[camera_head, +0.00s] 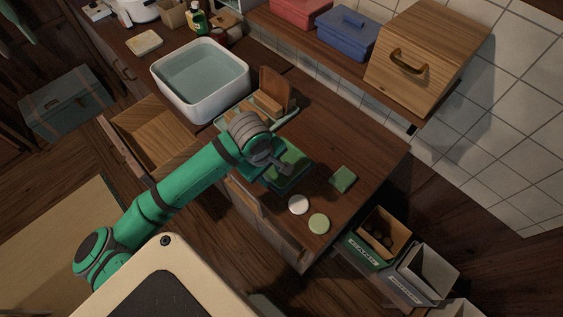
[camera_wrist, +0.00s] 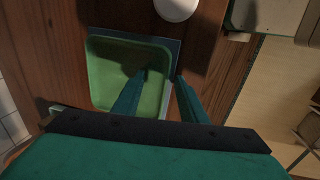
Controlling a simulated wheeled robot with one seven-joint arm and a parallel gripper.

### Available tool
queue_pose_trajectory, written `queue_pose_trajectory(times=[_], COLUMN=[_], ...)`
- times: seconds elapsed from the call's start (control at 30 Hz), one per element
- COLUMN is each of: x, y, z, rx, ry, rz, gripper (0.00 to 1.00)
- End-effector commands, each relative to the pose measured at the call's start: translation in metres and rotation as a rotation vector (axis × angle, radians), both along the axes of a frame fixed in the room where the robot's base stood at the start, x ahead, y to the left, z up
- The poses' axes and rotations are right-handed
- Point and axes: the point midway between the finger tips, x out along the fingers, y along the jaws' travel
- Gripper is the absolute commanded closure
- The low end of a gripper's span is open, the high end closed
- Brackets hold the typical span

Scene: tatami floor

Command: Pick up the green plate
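The green plate (camera_wrist: 105,75) is a square, shallow, raised-rim dish on the wooden counter in the wrist view. In the head view the plate (camera_head: 291,177) is partly hidden under my gripper (camera_head: 284,168). In the wrist view my gripper (camera_wrist: 161,76) is open, with its fingers apart. The left finger is over the inside of the plate and casts a shadow on it. The right finger is at or just outside the right rim. I cannot tell whether either finger touches the plate.
A small green block (camera_head: 343,179), a white disc (camera_head: 298,204) and a pale green disc (camera_head: 319,223) lie nearby on the counter. A wooden rack (camera_head: 277,88) and a water-filled white basin (camera_head: 200,101) stand behind. An open drawer (camera_head: 158,141) juts out at left.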

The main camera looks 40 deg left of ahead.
Motion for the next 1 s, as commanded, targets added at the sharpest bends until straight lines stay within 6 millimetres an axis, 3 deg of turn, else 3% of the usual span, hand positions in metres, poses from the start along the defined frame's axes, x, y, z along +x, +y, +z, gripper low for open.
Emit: queue_pose_trajectory(times=[0.03, 0.2, 0.77, 1.0], x=[0.0, -0.001, 0.0, 0.0], y=[0.0, 0.001, 0.001, 0.001], z=[0.0, 0.0, 0.001, 0.026], rx=[0.0, 0.0, -0.002, -0.001], ry=[0.0, 0.001, 0.0, -0.003], rz=[0.001, 0.003, 0.005, 0.005], gripper=[0.61, 1.0, 1.0, 1.0])
